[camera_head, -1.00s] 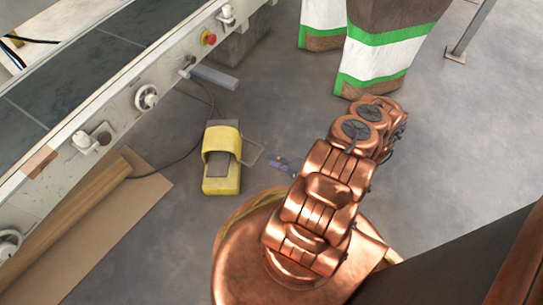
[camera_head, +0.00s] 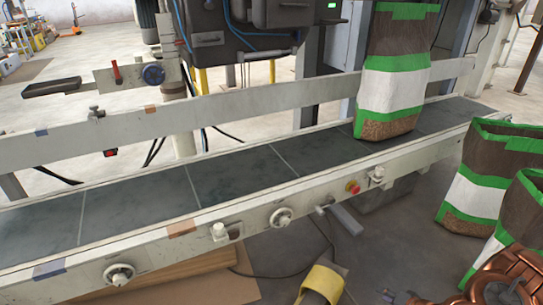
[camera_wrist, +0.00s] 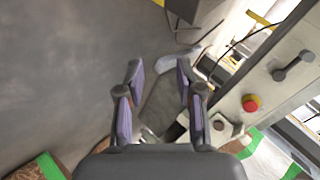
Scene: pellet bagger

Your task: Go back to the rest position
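My gripper (camera_wrist: 159,82) shows in the wrist view with its two purple-padded fingers apart and nothing between them. It hangs over the grey floor beside the conveyor frame. In the head view only part of my copper-coloured arm shows, in the bottom right corner. Most of the arm is cut off there.
The conveyor (camera_head: 240,182) runs across the head view, with a pellet bag (camera_head: 392,80) upright on its belt. More bags (camera_head: 475,190) stand on the floor at the right. A yellow foot pedal (camera_head: 322,283) lies at the bottom. A red button (camera_wrist: 251,103) is close to my gripper in the wrist view.

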